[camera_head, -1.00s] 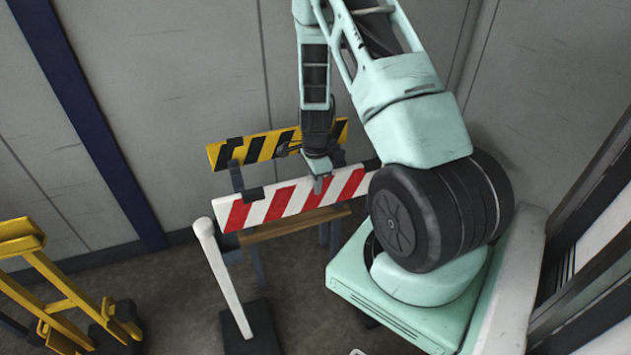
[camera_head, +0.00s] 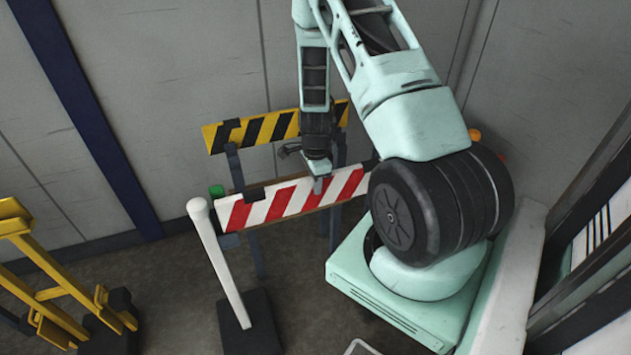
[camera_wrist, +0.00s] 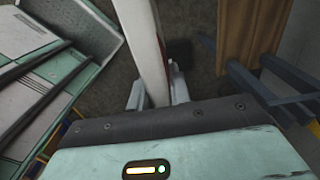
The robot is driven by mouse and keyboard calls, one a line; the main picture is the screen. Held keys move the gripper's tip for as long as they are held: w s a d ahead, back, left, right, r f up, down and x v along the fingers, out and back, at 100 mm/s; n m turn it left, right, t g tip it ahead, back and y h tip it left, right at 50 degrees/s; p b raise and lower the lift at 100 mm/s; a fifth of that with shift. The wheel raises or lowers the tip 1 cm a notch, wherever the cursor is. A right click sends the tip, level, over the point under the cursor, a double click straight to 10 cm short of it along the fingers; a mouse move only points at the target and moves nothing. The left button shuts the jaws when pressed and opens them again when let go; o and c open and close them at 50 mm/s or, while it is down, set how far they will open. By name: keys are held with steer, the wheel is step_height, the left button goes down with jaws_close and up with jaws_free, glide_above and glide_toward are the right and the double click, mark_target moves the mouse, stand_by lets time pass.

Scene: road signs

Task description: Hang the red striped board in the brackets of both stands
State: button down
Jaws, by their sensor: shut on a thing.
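The red and white striped board (camera_head: 290,202) is held roughly level in front of the stands. It also shows edge-on in the wrist view (camera_wrist: 146,50). My gripper (camera_head: 318,185) is shut on it right of its middle, with a finger on each side in the wrist view (camera_wrist: 157,95). A dark piece (camera_head: 254,192) sits on the board's upper left edge. Blue-grey stand legs (camera_head: 232,162) rise behind the board on the left, with another leg (camera_head: 341,150) on the right. The board's right end is close to my arm. I cannot tell whether the board touches any bracket.
A yellow and black striped board (camera_head: 262,131) spans the stands behind. A wooden plank shows in the wrist view (camera_wrist: 245,40). A white post (camera_head: 220,265) on a black base stands in front left. A yellow frame (camera_head: 50,290) is at far left. Bare floor lies between them.

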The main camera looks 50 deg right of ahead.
steer(key=shift+f+b, duration=1.25)
steer(key=shift+f, duration=0.75)
steer(key=shift+f, duration=0.2)
steer(key=c, duration=1.2)
jaws_free()
step_height(320, 180, up, 18)
steer(key=shift+f, duration=0.25)
steer(key=shift+a, duration=0.1)
